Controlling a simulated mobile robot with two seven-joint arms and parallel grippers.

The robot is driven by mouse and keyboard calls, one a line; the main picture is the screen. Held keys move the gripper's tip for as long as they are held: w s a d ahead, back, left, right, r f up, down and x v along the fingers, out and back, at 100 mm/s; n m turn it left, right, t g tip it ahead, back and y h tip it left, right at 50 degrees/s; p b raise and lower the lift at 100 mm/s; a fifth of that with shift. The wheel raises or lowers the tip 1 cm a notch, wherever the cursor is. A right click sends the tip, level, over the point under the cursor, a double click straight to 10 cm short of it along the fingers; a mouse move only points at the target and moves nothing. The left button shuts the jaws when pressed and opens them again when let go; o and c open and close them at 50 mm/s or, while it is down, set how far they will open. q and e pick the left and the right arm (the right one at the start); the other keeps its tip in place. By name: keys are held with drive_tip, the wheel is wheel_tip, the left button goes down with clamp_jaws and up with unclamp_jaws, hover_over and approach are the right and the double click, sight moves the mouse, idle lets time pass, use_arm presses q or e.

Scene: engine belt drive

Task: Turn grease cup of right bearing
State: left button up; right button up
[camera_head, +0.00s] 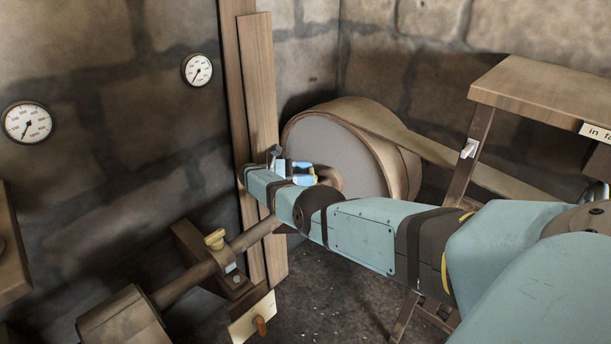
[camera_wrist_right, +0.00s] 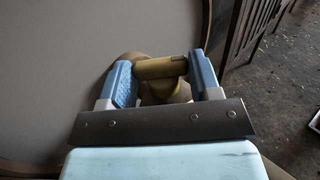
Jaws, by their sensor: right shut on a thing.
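The right bearing's grease cup (camera_wrist_right: 160,69) shows in the right wrist view as a brass piece with a crossbar top over a rounded body. My right gripper (camera_wrist_right: 163,78) has one blue finger at each end of the crossbar and is shut on it. In the head view my right gripper (camera_head: 300,173) is in front of the big pulley (camera_head: 335,150), and the cup cannot be made out there. A second bearing with a yellow brass grease cup (camera_head: 215,240) stands on the shaft (camera_head: 180,283) at lower left, clear of my arm. My left gripper is not in view.
A flat belt (camera_head: 460,170) runs from the pulley to the right. A wooden stand (camera_head: 535,85) with a small switch (camera_head: 469,148) is at upper right. Wooden posts (camera_head: 262,90) rise behind the gripper. A light plate with a brown lever (camera_head: 260,325) is low in front.

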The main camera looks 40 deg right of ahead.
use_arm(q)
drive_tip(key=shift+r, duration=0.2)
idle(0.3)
use_arm(e)
drive_tip(key=o, duration=0.9)
drive_tip(key=shift+s+d, duration=0.1)
drive_tip(key=shift+f, duration=0.1)
use_arm(q)
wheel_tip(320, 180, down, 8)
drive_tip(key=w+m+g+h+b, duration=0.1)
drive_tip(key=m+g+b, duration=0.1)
drive_tip(key=b, duration=0.9)
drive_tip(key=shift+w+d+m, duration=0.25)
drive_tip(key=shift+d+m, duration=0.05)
use_arm(e)
drive_tip(key=v, duration=0.7)
drive_tip(key=shift+w, duration=0.2)
